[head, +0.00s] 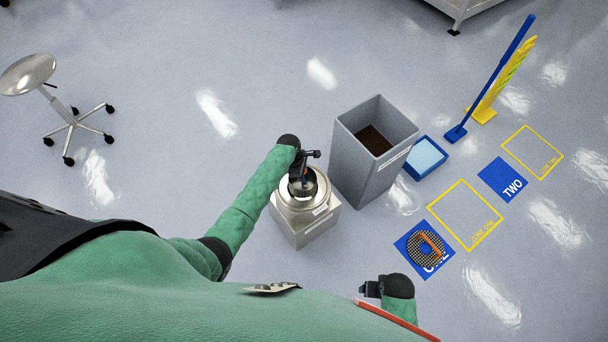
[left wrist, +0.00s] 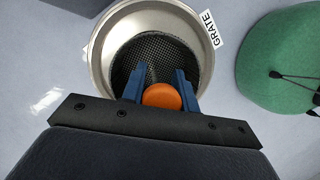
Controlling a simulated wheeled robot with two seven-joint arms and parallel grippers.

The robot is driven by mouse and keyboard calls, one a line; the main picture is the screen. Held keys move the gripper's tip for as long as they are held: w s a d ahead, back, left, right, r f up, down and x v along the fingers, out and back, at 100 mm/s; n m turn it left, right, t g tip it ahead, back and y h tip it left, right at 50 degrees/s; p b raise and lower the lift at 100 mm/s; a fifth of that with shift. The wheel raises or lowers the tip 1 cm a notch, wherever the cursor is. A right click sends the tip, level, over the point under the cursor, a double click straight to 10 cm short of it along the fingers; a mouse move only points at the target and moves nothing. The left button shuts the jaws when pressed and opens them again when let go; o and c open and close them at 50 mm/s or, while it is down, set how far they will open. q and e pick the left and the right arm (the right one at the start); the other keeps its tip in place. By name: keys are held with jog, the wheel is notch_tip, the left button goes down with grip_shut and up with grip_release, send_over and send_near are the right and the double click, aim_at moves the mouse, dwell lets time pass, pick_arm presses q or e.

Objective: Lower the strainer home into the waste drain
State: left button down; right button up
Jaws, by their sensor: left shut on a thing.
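The waste drain is a steel box with a round flared opening (head: 318,187), in front of me in the head view. Its steel rim (left wrist: 100,50) also shows in the left wrist view. My left gripper (head: 302,176) is directly over the opening, pointing down. In the left wrist view the blue fingers (left wrist: 160,92) are shut on the orange knob (left wrist: 162,97) of the strainer. The strainer's dark mesh (left wrist: 158,52) shows inside the rim; I cannot tell whether it rests on its seat. My right gripper (head: 371,288) is low and apart from the drain; its jaws are too small to judge.
A tall grey bin (head: 360,165) stands close right of the drain. A round dark grate with an orange bar (head: 427,247) lies on the blue "ONE" mat. A blue tray (head: 425,158), broom and yellow sign (head: 490,100) stand beyond. A stool is at left; floor between is clear.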

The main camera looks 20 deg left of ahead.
pick_arm(q)
jog(key=shift+f+b, duration=2.9)
jog(key=shift+f, duration=2.65)
jog(key=c, duration=1)
grip_release()
jog(key=shift+r, duration=0.1)
jog(key=shift+v, duration=3.85)
